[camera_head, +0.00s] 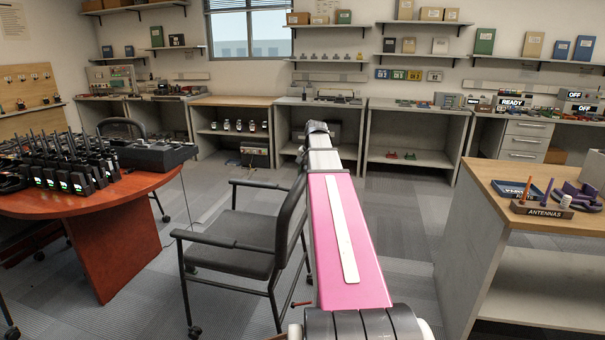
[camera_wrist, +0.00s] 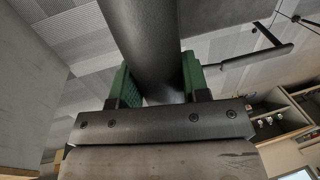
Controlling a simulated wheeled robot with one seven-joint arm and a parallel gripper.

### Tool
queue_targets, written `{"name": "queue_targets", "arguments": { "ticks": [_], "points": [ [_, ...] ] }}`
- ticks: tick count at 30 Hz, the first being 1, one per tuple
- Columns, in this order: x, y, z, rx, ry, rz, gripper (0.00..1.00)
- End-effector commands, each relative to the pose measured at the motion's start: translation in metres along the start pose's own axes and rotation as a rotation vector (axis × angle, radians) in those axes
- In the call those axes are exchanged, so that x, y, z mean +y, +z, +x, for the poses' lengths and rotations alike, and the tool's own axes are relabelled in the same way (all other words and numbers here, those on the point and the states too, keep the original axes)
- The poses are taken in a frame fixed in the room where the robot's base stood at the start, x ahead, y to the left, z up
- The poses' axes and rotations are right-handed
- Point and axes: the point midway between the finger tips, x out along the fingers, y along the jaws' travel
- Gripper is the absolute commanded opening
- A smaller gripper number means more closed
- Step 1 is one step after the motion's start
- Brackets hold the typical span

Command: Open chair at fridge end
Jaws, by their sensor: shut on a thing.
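A dark grey chair (camera_head: 243,232) with armrests and castors stands on the floor, left of my pink arm. Its seat faces left, and its backrest (camera_head: 290,222) is beside my arm, which covers part of it. My gripper (camera_wrist: 158,82) has green finger pads, one on each side of a thick dark part (camera_wrist: 145,35) that looks like the chair's backrest edge. The gripper is shut on it. A chair armrest (camera_wrist: 245,57) shows at right in the wrist view. The gripper itself is hidden behind my arm in the head view. I cannot identify a fridge.
A round reddish table (camera_head: 105,222) with several radios stands at left, with another dark chair (camera_head: 122,127) behind it. A wood-topped bench (camera_head: 530,225) with an antenna tray stands close at right. Benches and shelves line the back wall. Open carpet (camera_head: 400,215) lies between.

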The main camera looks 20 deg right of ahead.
Motion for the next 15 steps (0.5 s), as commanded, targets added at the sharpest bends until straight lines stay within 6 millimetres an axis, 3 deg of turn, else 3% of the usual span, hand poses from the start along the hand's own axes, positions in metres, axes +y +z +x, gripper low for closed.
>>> {"name": "queue_targets", "arguments": {
  "ticks": [7,8,9,15],
  "points": [
    [-0.0004,-0.0003,-0.0002,0.0,-0.001,-0.001,0.0],
    [-0.0005,-0.0003,-0.0002,0.0,-0.001,-0.001,0.52],
    [-0.0005,-0.0002,-0.0002,0.0,-0.001,-0.001,0.65],
    [-0.0006,-0.0002,0.0,0.0,-0.001,-0.001,0.67]
  ]
}}
